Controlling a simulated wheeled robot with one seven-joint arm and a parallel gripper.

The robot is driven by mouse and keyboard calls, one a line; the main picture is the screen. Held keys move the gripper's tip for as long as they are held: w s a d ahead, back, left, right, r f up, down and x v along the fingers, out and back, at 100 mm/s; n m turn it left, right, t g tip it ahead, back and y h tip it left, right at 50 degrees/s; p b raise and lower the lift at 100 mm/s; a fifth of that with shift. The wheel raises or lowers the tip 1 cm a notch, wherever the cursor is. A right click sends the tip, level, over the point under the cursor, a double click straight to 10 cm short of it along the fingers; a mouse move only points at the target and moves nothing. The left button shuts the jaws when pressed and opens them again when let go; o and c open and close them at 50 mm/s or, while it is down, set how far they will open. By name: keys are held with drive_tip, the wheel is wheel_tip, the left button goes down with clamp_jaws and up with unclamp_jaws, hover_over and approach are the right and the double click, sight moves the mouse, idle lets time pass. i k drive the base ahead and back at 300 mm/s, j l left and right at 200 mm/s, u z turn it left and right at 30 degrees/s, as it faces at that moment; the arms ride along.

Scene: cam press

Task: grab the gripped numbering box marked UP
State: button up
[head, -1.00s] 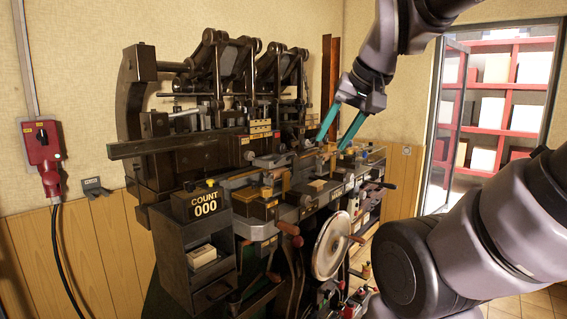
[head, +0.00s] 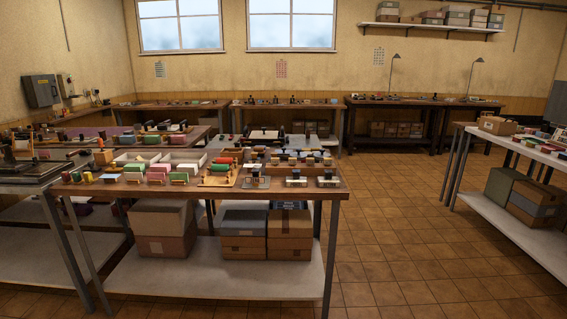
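My gripper and arm are outside the head view. I cannot make out a numbering box marked UP; the many small items are too far and small for any marking to be read.
Cardboard boxes (head: 162,229) sit on the near table's lower shelf. A white-topped table (head: 540,152) with a box (head: 497,125) stands at right. Benches (head: 423,103) line the back wall. The tiled floor (head: 400,225) between the tables is clear.

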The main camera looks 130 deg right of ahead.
sight(254, 159)
drive_tip(key=k+z, duration=0.1)
drive_tip(key=z, duration=4.2)
drive_tip(key=i, duration=1.9)
